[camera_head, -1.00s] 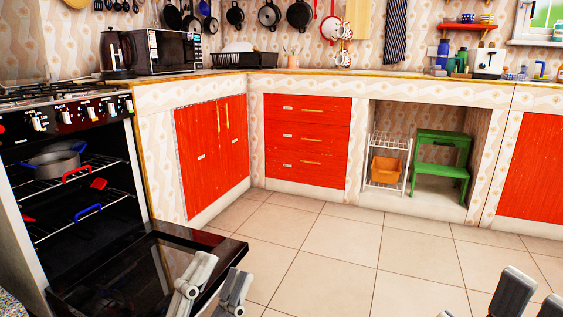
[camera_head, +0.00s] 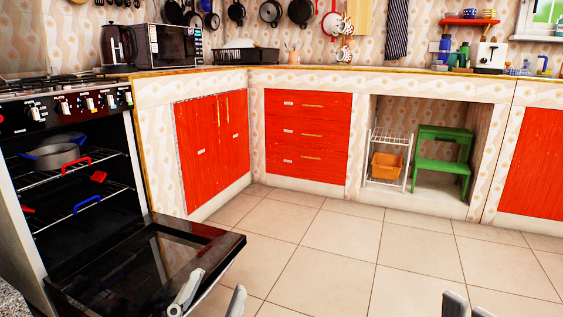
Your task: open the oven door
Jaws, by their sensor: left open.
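The oven (camera_head: 69,107) stands at the left with its inside in view. Its black door (camera_head: 165,255) is swung down, lying near level, with the glass side up. Inside the oven are a grey pot (camera_head: 53,156) on the upper rack and red and blue handled pieces at the racks. My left gripper (camera_head: 212,298) is at the bottom of the view, by the door's front edge; its fingers are spread apart with nothing between them. My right gripper (camera_head: 466,305) shows only as fingertips at the bottom right, away from the oven.
Red cabinets (camera_head: 308,140) line the back under a worktop. A green step stool (camera_head: 442,160) and a white rack with an orange bin (camera_head: 386,166) stand in an open recess at the right. The tiled floor (camera_head: 340,245) in the middle is clear.

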